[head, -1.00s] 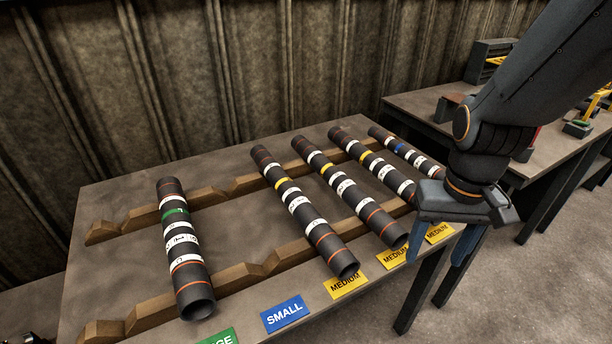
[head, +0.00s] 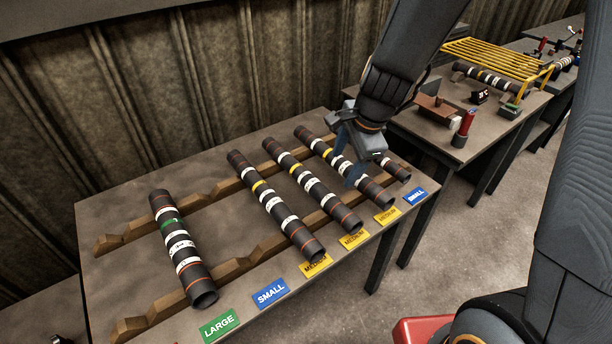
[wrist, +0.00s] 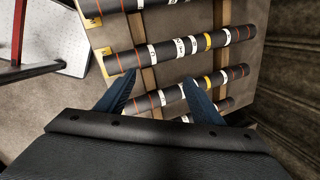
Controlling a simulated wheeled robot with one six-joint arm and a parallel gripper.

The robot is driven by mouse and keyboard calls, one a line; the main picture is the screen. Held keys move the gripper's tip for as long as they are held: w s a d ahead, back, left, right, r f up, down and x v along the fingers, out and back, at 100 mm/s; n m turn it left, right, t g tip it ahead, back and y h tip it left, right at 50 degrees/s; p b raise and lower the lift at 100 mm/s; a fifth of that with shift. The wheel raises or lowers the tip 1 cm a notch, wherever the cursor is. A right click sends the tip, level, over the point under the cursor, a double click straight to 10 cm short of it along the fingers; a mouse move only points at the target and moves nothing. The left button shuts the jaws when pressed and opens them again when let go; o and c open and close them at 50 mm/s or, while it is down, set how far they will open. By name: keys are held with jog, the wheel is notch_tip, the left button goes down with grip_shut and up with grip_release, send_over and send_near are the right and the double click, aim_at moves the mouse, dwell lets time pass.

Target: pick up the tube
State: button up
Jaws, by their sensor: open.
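Several dark tubes with white bands lie side by side on wooden rails. One has a green band (head: 182,247), at the left. Three have yellow bands: the left one (head: 275,205), the middle one (head: 310,185) and the right one (head: 371,187). A further tube (head: 395,166) at the right end is mostly behind my gripper (head: 353,178). My gripper is open and empty, over the right-hand tubes. In the wrist view, my two blue fingers (wrist: 159,78) stand apart, and a banded tube (wrist: 180,48) crosses beyond their tips. I cannot tell the exact height above the tubes.
The table (head: 120,215) has coloured size labels along its front edge, such as a green LARGE card (head: 219,325) and a blue SMALL card (head: 270,293). The wooden rails (head: 225,263) have empty notches. A second table with a yellow rack (head: 495,57) stands at the right.

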aim_at(307, 174)
jog(key=w+a+f+m, duration=0.2)
jog(key=m, duration=0.2)
jog(key=w+a+f+m, duration=0.2)
jog(key=w+m, duration=0.1)
jog(key=m, duration=0.1)
jog(key=w+a+f+m, duration=0.2)
jog(key=m, duration=0.3)
jog(key=shift+w+a+f+y, duration=0.1)
jog(key=shift+w+a+y, duration=0.1)
jog(key=shift+w+y, duration=0.1)
jog(key=shift+w+a+f+m, duration=0.2)
jog(key=shift+f+m, duration=0.05)
jog(key=shift+m, duration=0.25)
jog(key=shift+t, duration=0.3)
jog(key=b+x, duration=0.3)
jog(key=x, duration=0.4)
jog(key=shift+w+a+f, duration=0.15)
jog(key=shift+a+f, duration=0.1)
jog(key=shift+f, duration=0.05)
grip_shut()
jog(key=shift+r, duration=0.1)
